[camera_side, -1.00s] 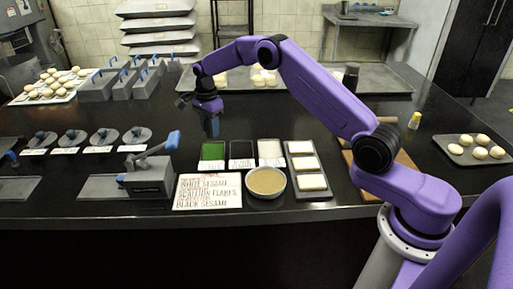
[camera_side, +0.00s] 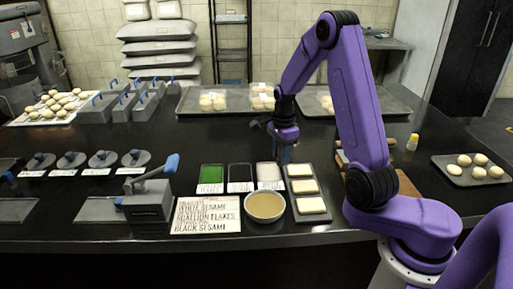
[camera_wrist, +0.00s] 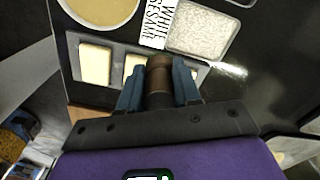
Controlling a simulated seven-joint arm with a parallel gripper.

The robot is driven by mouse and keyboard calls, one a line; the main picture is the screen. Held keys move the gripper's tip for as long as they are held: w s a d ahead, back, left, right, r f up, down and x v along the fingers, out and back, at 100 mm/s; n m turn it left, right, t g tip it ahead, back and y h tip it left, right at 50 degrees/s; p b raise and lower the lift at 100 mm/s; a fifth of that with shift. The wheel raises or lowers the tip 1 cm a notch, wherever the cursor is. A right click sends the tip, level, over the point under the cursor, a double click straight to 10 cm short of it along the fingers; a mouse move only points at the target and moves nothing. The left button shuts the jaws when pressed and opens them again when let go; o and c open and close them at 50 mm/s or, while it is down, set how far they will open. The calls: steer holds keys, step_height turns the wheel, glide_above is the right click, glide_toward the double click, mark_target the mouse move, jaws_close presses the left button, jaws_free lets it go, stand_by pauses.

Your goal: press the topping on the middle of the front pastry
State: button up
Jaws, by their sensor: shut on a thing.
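The front pastry (camera_side: 311,206) is a pale square block at the near end of a dark tray (camera_side: 322,219) with two others behind it. In the wrist view, the front pastry (camera_wrist: 95,63) lies nearest the bowl; the middle one (camera_wrist: 132,64) is partly covered by my gripper. My gripper (camera_side: 285,158) hangs around the tray's far end, beside the white sesame tray (camera_side: 268,172). In the wrist view, my gripper (camera_wrist: 158,88) is shut on a brown cylinder (camera_wrist: 158,78). The cylinder's lower end is hidden, so I cannot tell whether topping sticks to it.
A bowl of tan liquid (camera_side: 265,206) stands left of the front pastry. A green topping tray (camera_side: 211,176) and a black one (camera_side: 240,175) are further left. A lettered card (camera_side: 206,215) and a grey lever press (camera_side: 148,200) lie beyond. A wooden board (camera_side: 408,186) is at right.

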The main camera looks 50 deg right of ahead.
steer(key=s+a+m, duration=0.2)
steer(key=s, duration=1.1)
glide_above(311, 204)
steer(key=shift+w+f, duration=0.1)
steer(key=shift+f, duration=3)
steer(key=shift+f, duration=0.6)
step_height(311, 204, up, 7)
stand_by(0.6)
